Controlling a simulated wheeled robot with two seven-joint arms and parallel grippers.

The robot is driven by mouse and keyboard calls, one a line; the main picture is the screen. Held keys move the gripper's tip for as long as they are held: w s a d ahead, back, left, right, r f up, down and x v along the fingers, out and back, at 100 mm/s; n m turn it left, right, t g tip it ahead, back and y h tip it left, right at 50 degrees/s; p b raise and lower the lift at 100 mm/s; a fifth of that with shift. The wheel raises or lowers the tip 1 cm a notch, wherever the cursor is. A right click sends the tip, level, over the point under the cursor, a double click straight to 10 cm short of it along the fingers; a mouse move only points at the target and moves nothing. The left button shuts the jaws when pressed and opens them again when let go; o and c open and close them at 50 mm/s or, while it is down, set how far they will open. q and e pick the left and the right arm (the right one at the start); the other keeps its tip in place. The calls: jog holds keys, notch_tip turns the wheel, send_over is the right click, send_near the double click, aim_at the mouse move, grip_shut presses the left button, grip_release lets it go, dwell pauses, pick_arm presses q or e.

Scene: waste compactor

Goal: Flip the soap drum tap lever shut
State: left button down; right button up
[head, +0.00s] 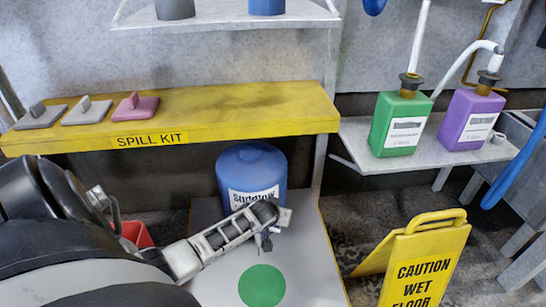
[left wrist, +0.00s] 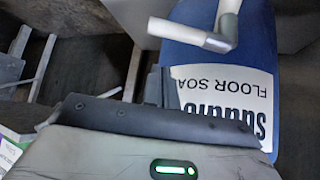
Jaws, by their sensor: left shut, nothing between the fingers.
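The blue soap drum (head: 250,166), with a white label, stands on the grey platform below the yellow shelf. It also fills the upper right of the left wrist view (left wrist: 250,55), with its label upside down. A pale tap (left wrist: 221,32) with a jutting arm shows there at the drum; I cannot tell spout from lever, or the lever's position. My left gripper (head: 275,222) is shut and empty in front of the drum's lower part, covering some of the label and the tap area. In the left wrist view its dark fingers (left wrist: 161,86) are beside the drum, left of its label.
A green disc (head: 262,286) lies on the platform in front of the drum. A yellow wet-floor sign (head: 424,265) stands to the right. The yellow spill kit shelf (head: 240,105) overhangs behind. Green (head: 400,122) and purple (head: 470,118) jugs stand on a side shelf. A red bin (head: 135,234) is left.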

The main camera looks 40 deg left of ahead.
aim_at(273, 228)
pick_arm(q)
jog(key=shift+s+d+f+b, duration=0.1)
jog(key=shift+s+d+f, duration=0.15)
jog(key=shift+s, duration=0.2)
jog(key=shift+s+d+f+b, duration=0.15)
jog(key=shift+s+f, duration=0.2)
jog(key=shift+s, duration=0.1)
jog(key=shift+s+d+f+b, duration=0.1)
jog(key=shift+s+d+f, duration=0.15)
jog(key=shift+s, duration=0.2)
pick_arm(e)
jog(key=shift+a+r+t, duration=0.1)
jog(key=shift+r+t, duration=0.2)
jog(key=shift+r, duration=0.05)
pick_arm(q)
jog(key=shift+s+p, duration=0.15)
jog(key=shift+p, duration=0.2)
pick_arm(e)
jog(key=shift+r, duration=0.15)
